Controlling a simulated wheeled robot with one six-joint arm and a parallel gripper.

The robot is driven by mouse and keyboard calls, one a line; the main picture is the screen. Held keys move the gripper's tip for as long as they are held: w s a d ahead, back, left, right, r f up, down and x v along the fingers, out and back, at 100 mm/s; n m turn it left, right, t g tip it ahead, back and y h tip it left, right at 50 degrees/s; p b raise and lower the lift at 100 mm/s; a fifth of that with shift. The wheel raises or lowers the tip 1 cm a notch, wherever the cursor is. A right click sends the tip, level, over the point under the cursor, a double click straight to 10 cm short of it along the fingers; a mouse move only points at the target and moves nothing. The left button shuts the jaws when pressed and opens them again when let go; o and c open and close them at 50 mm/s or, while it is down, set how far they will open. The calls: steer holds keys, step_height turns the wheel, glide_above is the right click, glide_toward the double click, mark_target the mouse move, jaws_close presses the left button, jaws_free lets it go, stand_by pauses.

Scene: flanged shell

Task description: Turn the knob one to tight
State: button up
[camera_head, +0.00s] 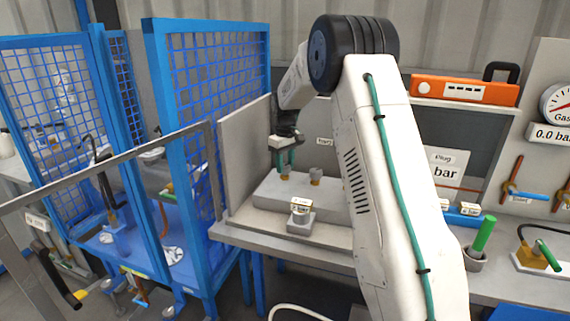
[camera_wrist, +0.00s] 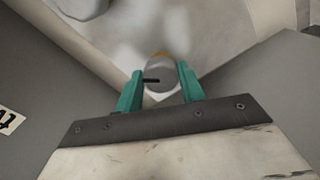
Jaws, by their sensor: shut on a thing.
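A round grey knob (camera_wrist: 160,80) with a dark pointer line sits between the teal fingers of my gripper (camera_wrist: 160,73) in the wrist view. The fingers are closed on its two sides. In the head view my gripper (camera_head: 285,170) points down over the left part of a grey block (camera_head: 265,192), and its fingers mostly hide the knob there. A second knob (camera_head: 316,176) stands on the same block, just right of my gripper and apart from it. I cannot read a number on either knob.
A small gauge box (camera_head: 300,215) stands in front of the block. A grey side panel (camera_head: 245,155) rises close on the left, beside a blue mesh cage (camera_head: 215,85). My arm covers the middle. A green-handled tool (camera_head: 485,233) stands in a cup to the right.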

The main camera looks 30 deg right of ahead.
mark_target(285, 166)
steer(key=m, duration=0.9)
steer(key=shift+a+m, duration=0.1)
steer(key=shift+m, duration=0.2)
stand_by(0.6)
steer(key=o, duration=1)
steer(key=shift+c, duration=0.2)
step_height(285, 166, up, 8)
steer(key=shift+f, duration=0.1)
